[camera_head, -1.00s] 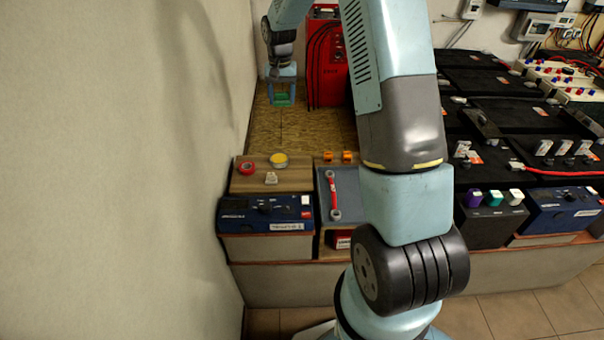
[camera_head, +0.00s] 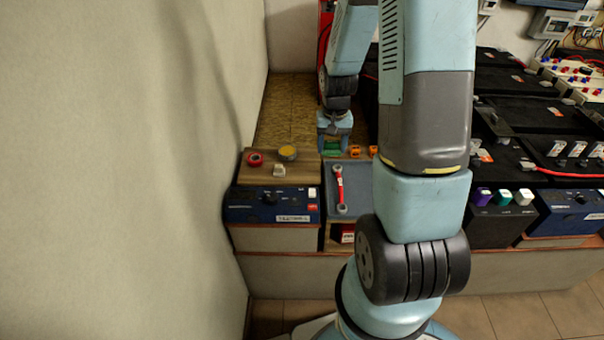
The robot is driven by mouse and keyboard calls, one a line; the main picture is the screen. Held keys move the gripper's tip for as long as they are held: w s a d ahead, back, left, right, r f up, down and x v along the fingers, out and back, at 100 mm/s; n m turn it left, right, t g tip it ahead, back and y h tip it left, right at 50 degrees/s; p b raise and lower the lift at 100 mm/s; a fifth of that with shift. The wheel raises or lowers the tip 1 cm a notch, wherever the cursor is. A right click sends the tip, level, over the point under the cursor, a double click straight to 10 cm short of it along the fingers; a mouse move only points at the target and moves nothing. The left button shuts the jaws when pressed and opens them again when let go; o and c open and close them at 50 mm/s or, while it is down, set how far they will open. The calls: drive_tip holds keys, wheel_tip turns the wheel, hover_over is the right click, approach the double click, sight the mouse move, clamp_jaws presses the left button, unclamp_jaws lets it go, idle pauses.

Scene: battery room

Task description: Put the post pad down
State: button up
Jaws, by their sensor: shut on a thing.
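My gripper (camera_head: 334,150) points down over the far end of the grey tray, beside two orange pieces. It is shut on a green post pad (camera_head: 332,148), which shows between the fingers. Whether the pad touches the surface below I cannot tell. The orange pieces (camera_head: 354,152) sit just to the right of the gripper, at the back edge of the grey tray (camera_head: 357,190).
A red-handled wrench (camera_head: 340,190) lies on the tray. To its left, a wooden board (camera_head: 247,176) holds a red tape roll (camera_head: 255,159), a yellow-topped tin (camera_head: 288,153) and a small white piece (camera_head: 279,170). Black batteries (camera_head: 520,110) fill the right. The wall is close on the left.

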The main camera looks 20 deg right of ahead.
drive_tip(key=s+f, duration=0.1)
drive_tip(key=s, duration=0.4)
hover_over(305, 172)
wheel_tip(305, 172, down, 10)
drive_tip(key=shift+s+r, duration=0.1)
drive_tip(key=shift+s, duration=0.05)
drive_tip(key=shift+f, duration=1.7)
drive_tip(key=o, duration=1.1)
